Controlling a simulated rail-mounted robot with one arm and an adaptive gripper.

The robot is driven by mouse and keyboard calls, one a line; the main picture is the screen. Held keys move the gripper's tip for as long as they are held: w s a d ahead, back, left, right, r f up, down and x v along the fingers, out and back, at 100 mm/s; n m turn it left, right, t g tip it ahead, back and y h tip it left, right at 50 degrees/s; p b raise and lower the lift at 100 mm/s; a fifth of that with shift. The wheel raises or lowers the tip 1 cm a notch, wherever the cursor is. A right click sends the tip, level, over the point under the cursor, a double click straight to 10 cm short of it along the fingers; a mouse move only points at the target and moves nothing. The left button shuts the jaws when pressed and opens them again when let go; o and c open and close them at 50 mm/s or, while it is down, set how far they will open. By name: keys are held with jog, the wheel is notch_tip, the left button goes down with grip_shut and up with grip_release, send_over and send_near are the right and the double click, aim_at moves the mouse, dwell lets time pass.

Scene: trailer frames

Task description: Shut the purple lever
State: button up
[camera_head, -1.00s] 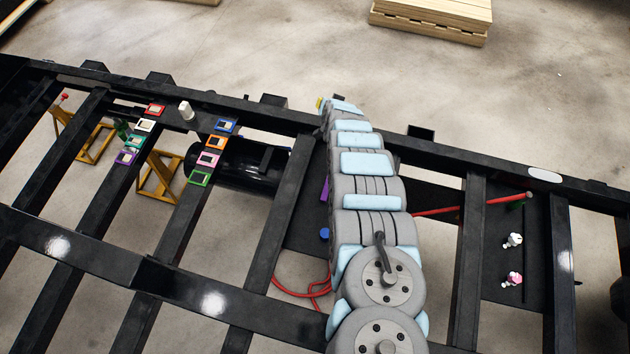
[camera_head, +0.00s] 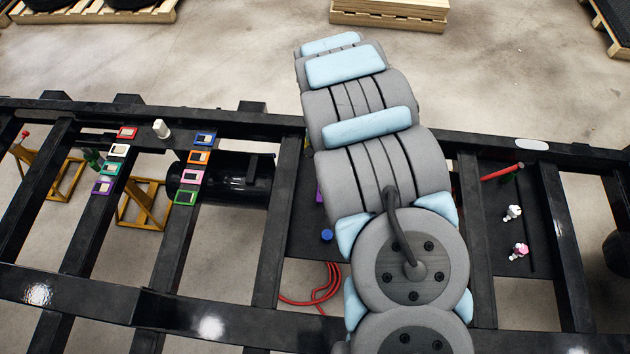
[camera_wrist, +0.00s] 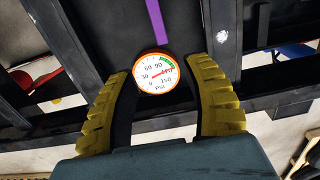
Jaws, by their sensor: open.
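The purple lever (camera_wrist: 158,22) shows in the wrist view as a straight bar at the top centre, running up out of the picture. In the head view only a sliver of the purple lever (camera_head: 319,192) shows beside my arm, which covers the rest. My gripper (camera_wrist: 161,68) has its two yellow ridged fingers spread wide and nothing held between them. The lever lies beyond the fingertips, apart from them. In the head view my gripper is hidden behind my arm.
A round pressure gauge (camera_wrist: 155,71) with an orange rim appears between the fingers, just below the lever. A blue knob (camera_head: 327,236) and red hoses (camera_head: 322,294) are near my arm. Black frame beams (camera_head: 185,255) surround the area. Coloured square frames (camera_head: 197,157) sit at left.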

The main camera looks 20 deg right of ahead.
jog(key=shift+f+b, duration=1.85)
jog(key=shift+f, duration=6.85)
grip_shut()
